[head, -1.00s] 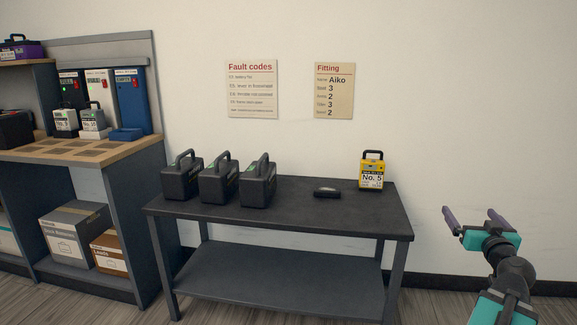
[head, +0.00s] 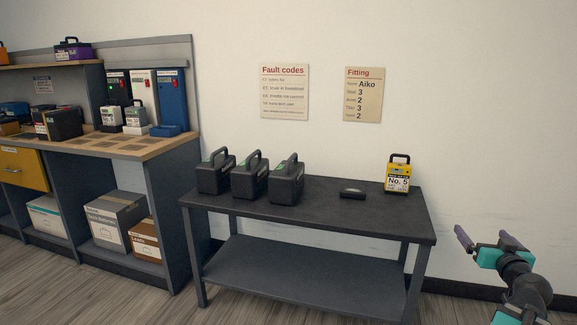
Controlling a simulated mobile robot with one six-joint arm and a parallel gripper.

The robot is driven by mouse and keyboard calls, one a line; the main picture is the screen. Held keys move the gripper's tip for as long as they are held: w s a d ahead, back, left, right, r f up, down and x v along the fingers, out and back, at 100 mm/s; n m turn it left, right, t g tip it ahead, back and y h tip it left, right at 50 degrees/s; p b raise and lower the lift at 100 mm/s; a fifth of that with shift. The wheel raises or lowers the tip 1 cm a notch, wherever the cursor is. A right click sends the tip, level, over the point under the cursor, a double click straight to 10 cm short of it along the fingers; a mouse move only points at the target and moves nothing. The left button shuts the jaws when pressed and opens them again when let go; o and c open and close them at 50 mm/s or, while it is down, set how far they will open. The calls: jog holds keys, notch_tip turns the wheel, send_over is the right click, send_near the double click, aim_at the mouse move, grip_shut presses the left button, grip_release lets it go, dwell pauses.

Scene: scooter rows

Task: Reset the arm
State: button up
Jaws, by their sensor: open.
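My gripper (head: 486,238) is at the lower right of the head view, in front of the wall and to the right of the dark table (head: 330,213). Its two purple fingers are apart and nothing is between them. My arm reaches up from the bottom right corner, bent at the wrist. The gripper touches nothing that I can see.
The table holds three black battery cases (head: 249,178), a small black object (head: 352,193) and a yellow No. 5 case (head: 398,176). A workbench (head: 172,146) with chargers (head: 143,90) stands at left. Boxes (head: 115,222) sit below it. Two notices hang on the wall.

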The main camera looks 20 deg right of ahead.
jog(key=w+a+f+n+g+y+p, duration=0.1)
jog(key=w+a+f+y+p, duration=0.35)
jog(key=a, duration=0.45)
jog(key=w+a+f+n+g+y+p, duration=0.1)
jog(key=w+a+f+g+y+p, duration=0.15)
jog(key=w+a+f, duration=0.45)
jog(key=w+a+f+n+g+y+p, duration=0.1)
jog(key=w+a+f+y+p, duration=0.2)
jog(key=a+f, duration=0.55)
jog(key=s+a+f+g+y+p, duration=0.1)
jog(key=a+f+g+p, duration=0.15)
jog(key=a, duration=0.45)
jog(key=s+a+f+n+g+p, duration=0.1)
jog(key=a+f+p, duration=0.2)
jog(key=a, duration=0.3)
jog(key=s+a+f+g+y+p, duration=0.1)
jog(key=s+a+f+g+p, duration=0.1)
jog(key=a, duration=0.5)
jog(key=s+a+f+n+g+p, duration=0.1)
jog(key=s+a+f+g+p, duration=0.35)
jog(key=s+a, duration=0.45)
jog(key=s+a+n+g+h+p, duration=0.1)
jog(key=s+a+g+p, duration=0.1)
jog(key=s, duration=0.6)
jog(key=s+a+g+h+p, duration=0.2)
jog(key=s+a+p, duration=0.3)
jog(key=s, duration=0.4)
jog(key=shift+s+n+g+p, duration=0.3)
jog(key=shift+n+g+p, duration=0.1)
jog(key=shift+g+p, duration=0.3)
